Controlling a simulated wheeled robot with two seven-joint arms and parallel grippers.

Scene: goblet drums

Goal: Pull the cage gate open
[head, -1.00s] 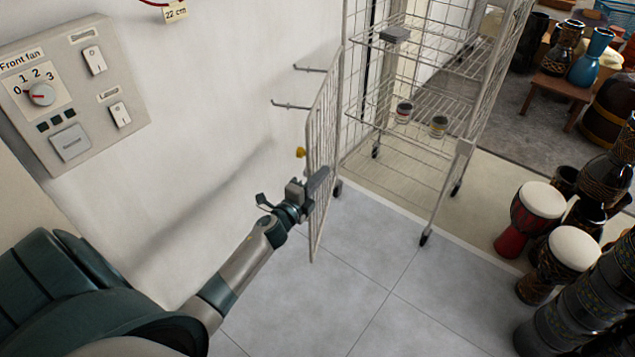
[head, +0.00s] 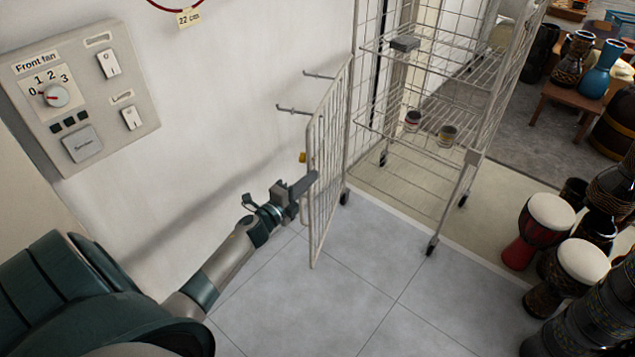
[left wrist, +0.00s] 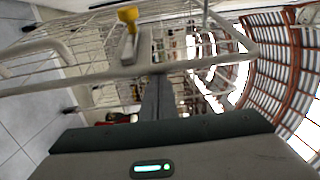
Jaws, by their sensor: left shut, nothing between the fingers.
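The wire cage (head: 420,130) stands at centre right. Its gate (head: 330,150) stands swung out from the cage, toward the wall side, with a wide gap at the cage front. A yellow knob (head: 302,157) shows at the gate's wall-side edge; it also shows in the left wrist view (left wrist: 128,15). My left gripper (head: 308,182) is shut and empty, its fingers against or beside the gate's bars; exact contact is unclear. In the left wrist view its closed fingers (left wrist: 157,100) lie beneath a gate bar. My right gripper is not seen.
Two wall hooks (head: 293,110) stick out behind the gate. A front fan panel (head: 80,95) is on the wall at left. Small cans (head: 447,135) stand on a cage shelf. Several drums (head: 550,212) fill the right side. The tiled floor before the cage is clear.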

